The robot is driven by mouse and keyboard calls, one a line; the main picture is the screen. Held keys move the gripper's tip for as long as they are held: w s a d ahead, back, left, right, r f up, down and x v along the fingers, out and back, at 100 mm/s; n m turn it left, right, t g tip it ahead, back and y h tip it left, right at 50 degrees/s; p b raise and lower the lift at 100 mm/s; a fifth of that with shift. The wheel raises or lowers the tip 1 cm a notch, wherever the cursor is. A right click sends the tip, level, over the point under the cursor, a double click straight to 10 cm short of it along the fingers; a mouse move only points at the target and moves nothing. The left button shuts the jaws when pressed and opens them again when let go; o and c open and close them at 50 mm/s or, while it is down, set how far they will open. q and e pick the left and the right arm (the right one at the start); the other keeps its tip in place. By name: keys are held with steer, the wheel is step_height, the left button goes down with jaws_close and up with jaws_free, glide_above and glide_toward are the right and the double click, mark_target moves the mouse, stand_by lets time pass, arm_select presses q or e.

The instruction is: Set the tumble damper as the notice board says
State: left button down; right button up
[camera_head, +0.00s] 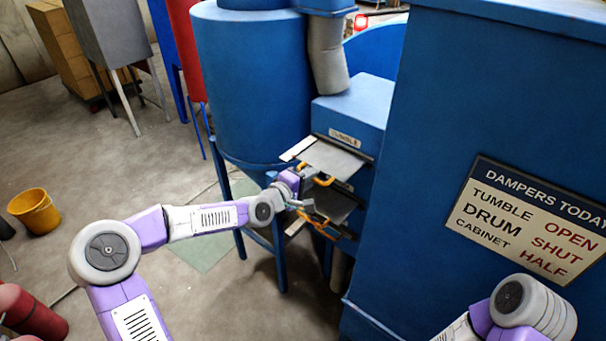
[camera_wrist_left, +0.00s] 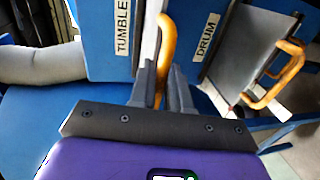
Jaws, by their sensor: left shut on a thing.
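The notice board (camera_head: 528,222) reads DAMPERS TODAY: TUMBLE OPEN, DRUM SHUT, CABINET HALF. The tumble damper is a grey slide plate (camera_head: 333,157) sticking out of the blue housing under the TUMBLE label (camera_head: 345,138); the label also shows in the left wrist view (camera_wrist_left: 123,27). My left gripper (camera_head: 306,179) is at its orange handle. In the left wrist view, the fingers (camera_wrist_left: 162,86) are shut on this handle (camera_wrist_left: 167,40), beside the TUMBLE label. My right gripper is out of view; only part of its arm shows at lower right.
The drum damper plate (camera_head: 334,205) sticks out below, with its own orange handle (camera_wrist_left: 277,80) close to my left gripper. The big blue cabinet (camera_head: 425,130) stands at right, a blue drum (camera_head: 245,85) behind. A yellow bucket (camera_head: 35,210) stands on open floor at left.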

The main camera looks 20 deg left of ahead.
arm_select(q)
steer(key=shift+f, duration=0.15)
steer(key=c, duration=1.3)
jaws_free()
steer(key=shift+s+a, duration=0.1)
steer(key=shift+s, duration=0.05)
steer(key=shift+c, duration=0.2)
steer(key=p+v, duration=0.1)
steer(key=v, duration=0.6)
steer(key=shift+s, duration=0.25)
steer(key=shift+a, duration=0.1)
